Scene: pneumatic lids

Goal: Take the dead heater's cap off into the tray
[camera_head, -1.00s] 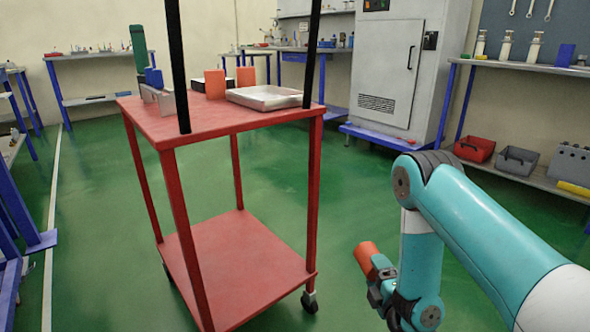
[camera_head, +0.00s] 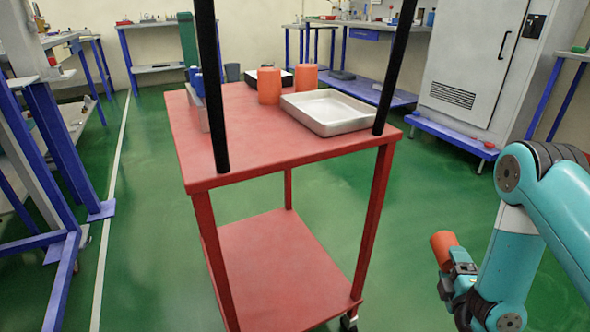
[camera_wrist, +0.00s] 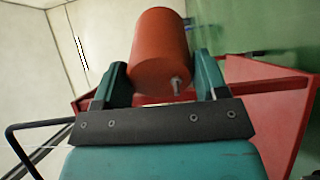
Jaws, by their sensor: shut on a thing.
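My gripper (camera_head: 456,268) is shut on an orange cylindrical cap (camera_head: 442,246) at the lower right of the head view. The cap (camera_wrist: 160,48) also shows in the wrist view, held between the teal fingers of my gripper (camera_wrist: 161,78), with a small pale pin on its near end. A shallow white tray (camera_head: 335,130) lies on the red trolley's top and looks empty. My gripper is to the right of the trolley and below its top, apart from the tray.
The red trolley (camera_head: 232,150) has black uprights and a lower shelf. Two orange cylinders, one on the left (camera_head: 269,86) and one on the right (camera_head: 306,77), stand behind the tray by a black box (camera_head: 286,79). A grey cabinet (camera_head: 470,60) stands behind. Green floor is free around the trolley.

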